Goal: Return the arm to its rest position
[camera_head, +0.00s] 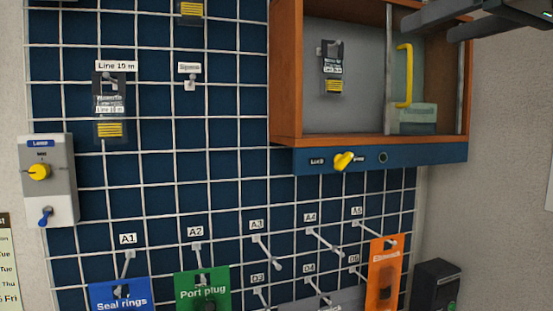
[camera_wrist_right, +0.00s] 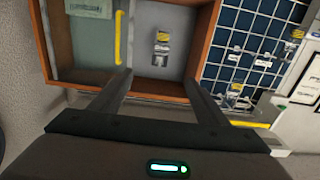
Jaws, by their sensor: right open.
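My right gripper (camera_head: 455,18) comes in at the top right corner of the head view, in front of the upper right part of the wooden cabinet. In the right wrist view its two fingers (camera_wrist_right: 158,95) are spread apart with nothing between them. They point toward the open cabinet (camera_wrist_right: 205,50). The cabinet (camera_head: 287,70) hangs at the upper right of the blue grid wall. Inside it a dark tagged item (camera_head: 332,68) hangs on the grey back panel. My left gripper is not in view.
A yellow handle (camera_head: 405,75) stands on the cabinet's right part. Below is a blue strip with a yellow knob (camera_head: 344,161). Pegs A1 to A5 stick out from the grid; blue, green and orange (camera_head: 384,272) cards hang low. A lamp box (camera_head: 47,180) is at left.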

